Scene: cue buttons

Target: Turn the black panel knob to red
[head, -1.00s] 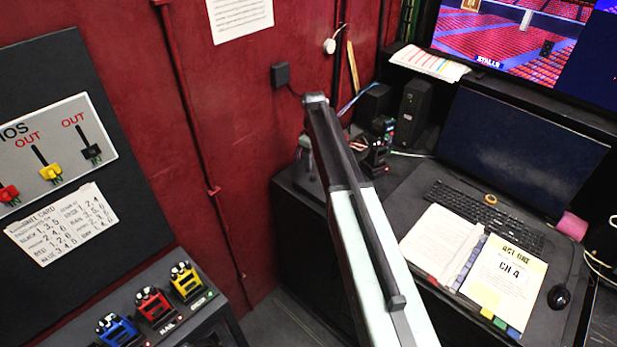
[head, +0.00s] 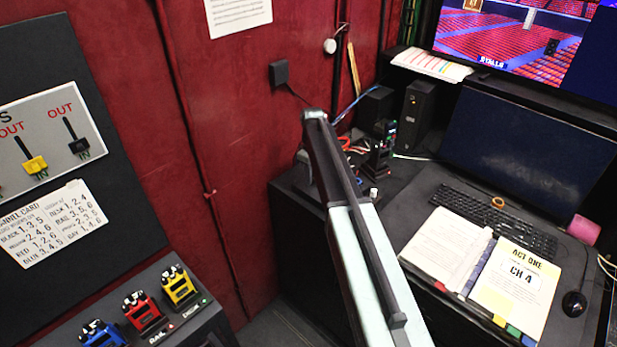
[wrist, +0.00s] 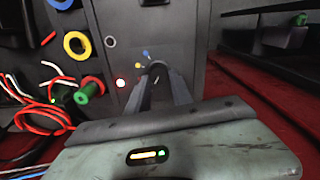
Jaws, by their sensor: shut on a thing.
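The black knob (wrist: 155,66) is on a dark grey panel (wrist: 205,50) in the wrist view. My gripper (wrist: 158,76) reaches straight to it, with one finger on each side, and is shut on it. The fingers hide much of the knob, so I cannot tell which mark it points to. A blue dot (wrist: 146,53) and a yellow dot (wrist: 139,65) lie at its upper left. In the head view my arm hides the gripper and I cannot make out the knob.
Left of the panel in the wrist view are a yellow ring (wrist: 76,44), a green spool (wrist: 88,90) and red and white cables (wrist: 45,112). In the head view, a desk with a keyboard (head: 490,218) is right of my arm; a switch board (head: 50,140) is at left.

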